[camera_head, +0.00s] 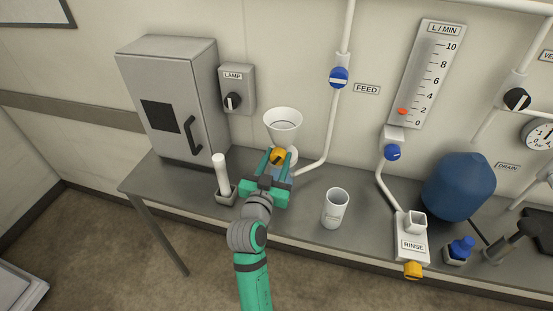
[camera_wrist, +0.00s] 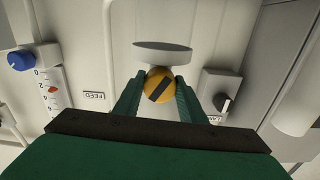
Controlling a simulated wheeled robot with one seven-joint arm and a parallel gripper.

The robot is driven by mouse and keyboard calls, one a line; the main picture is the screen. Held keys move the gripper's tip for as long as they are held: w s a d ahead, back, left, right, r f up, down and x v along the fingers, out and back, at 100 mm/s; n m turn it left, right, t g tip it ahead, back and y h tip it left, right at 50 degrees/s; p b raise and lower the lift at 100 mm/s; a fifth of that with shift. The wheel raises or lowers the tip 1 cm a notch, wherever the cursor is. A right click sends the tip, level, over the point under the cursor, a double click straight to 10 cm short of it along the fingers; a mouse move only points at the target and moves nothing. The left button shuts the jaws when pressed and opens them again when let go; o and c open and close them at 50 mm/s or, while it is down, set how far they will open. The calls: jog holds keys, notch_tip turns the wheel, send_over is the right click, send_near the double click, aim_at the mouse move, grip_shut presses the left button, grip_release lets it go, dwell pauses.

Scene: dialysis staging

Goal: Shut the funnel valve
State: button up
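The funnel valve is a yellow round knob (camera_head: 278,156) with a dark bar, just below the white funnel (camera_head: 283,120) on the bench. In the wrist view the knob (camera_wrist: 159,86) faces me and its dark bar lies slanted. The funnel's rim (camera_wrist: 162,47) shows beside it. My gripper (camera_head: 277,160) reaches the knob, with one green finger on each side. In the wrist view the fingers of my gripper (camera_wrist: 160,82) flank the knob with narrow gaps, open and not visibly pressing on it. The funnel's lower part is partly hidden by my gripper.
A grey cabinet (camera_head: 170,100) and LAMP switch (camera_head: 234,100) are left of the funnel. A white cylinder (camera_head: 221,175) stands close left of my gripper. A white cup (camera_head: 335,208) stands to the right. The FEED pipe with blue valve (camera_head: 339,78) runs behind.

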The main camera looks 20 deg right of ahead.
jog(key=shift+c, duration=0.9)
jog(key=shift+m, duration=0.8)
jog(key=shift+a, duration=0.1)
jog(key=o, duration=1.1)
jog(key=shift+c, duration=0.2)
jog(key=shift+s, duration=0.1)
jog(key=v, duration=1)
jog(key=shift+s+a, duration=0.2)
jog(key=shift+a, duration=0.05)
